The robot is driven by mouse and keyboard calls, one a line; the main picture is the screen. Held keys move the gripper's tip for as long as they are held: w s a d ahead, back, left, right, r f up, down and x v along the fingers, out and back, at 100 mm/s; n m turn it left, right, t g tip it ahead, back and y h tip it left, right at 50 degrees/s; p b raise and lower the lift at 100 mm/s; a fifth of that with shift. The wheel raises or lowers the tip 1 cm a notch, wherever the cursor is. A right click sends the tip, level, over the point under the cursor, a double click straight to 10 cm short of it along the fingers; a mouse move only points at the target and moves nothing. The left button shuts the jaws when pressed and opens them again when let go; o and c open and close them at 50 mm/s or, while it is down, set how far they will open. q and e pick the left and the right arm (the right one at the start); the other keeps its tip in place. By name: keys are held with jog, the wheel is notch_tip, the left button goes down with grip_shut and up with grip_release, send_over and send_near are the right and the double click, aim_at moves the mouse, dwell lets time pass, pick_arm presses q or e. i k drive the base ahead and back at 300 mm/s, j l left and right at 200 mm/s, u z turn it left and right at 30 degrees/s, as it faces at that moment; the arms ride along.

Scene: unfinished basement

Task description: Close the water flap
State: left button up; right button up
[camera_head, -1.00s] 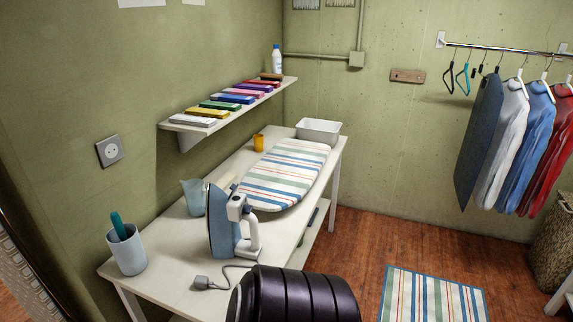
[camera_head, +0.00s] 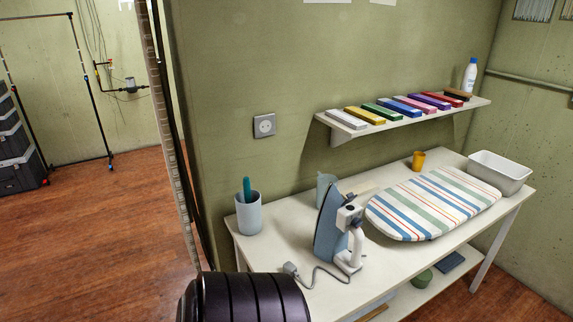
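The iron (camera_head: 329,233) stands on its heel on the white table, with its bluish soleplate facing left and its white and grey handle (camera_head: 355,247) on the right. Its grey plug (camera_head: 290,268) and cord lie in front of it on the tabletop. The water flap is too small to make out, so I cannot tell whether it is open or shut. Neither of my grippers is in view. A black ribbed part, probably of my own arm, fills the bottom edge in front of the table.
The white table (camera_head: 272,235) also holds a cup (camera_head: 249,213) with a teal item, a translucent jug (camera_head: 325,186) behind the iron, a striped ironing board (camera_head: 435,203), an orange cup (camera_head: 418,160) and a white bin (camera_head: 500,172). A wall shelf (camera_head: 400,122) hangs above. Open floor (camera_head: 90,240) lies left.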

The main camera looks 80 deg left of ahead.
aim_at(350, 196)
jog(key=i+u, duration=0.15)
jog(key=u, duration=0.25)
jog(key=i+u, duration=0.1)
jog(key=u, duration=0.3)
jog(key=i+l+u, duration=0.1)
jog(key=u, duration=0.3)
jog(key=i+l+u, duration=0.1)
jog(key=u, duration=0.3)
jog(key=i+l+u, duration=0.1)
jog(key=u, duration=0.3)
jog(key=l, duration=0.1)
